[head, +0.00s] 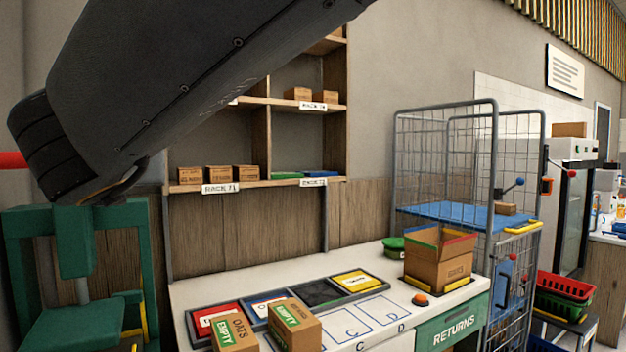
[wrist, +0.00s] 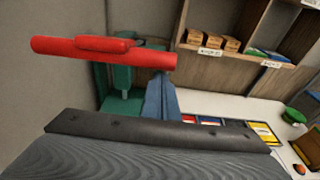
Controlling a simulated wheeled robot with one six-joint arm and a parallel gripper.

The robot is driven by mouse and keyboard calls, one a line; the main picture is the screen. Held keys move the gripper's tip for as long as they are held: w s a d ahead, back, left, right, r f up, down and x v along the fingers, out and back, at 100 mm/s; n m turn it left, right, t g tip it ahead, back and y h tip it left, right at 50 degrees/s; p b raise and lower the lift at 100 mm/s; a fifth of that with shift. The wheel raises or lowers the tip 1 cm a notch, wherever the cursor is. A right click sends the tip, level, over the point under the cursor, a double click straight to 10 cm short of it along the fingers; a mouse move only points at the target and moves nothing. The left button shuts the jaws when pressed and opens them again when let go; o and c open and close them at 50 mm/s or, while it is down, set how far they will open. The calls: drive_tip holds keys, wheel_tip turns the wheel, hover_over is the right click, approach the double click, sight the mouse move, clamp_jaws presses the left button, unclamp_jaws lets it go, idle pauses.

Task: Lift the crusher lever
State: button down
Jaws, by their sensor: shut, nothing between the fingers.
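In the head view only a short red end of the lever (head: 12,160) shows at the left edge. The green crusher (head: 75,245) stands at the lower left of the head view, partly behind my arm. In the wrist view the crusher (wrist: 121,80) is behind the lever.
A white counter (head: 390,258) holds coloured trays, two boxes marked EMPTY and an open carton (head: 438,272). A wooden rack (head: 260,184) with small boxes is on the wall. A wire cage trolley (head: 468,160) stands right. A grey wall (wrist: 50,80) is left of the lever.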

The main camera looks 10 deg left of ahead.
drive_tip(key=s+d+f+b, duration=0.1)
drive_tip(key=s+d+b, duration=0.1)
drive_tip(key=s+d, duration=0.4)
drive_tip(key=shift+s+d+f, duration=0.15)
drive_tip(key=shift+s, duration=0.65)
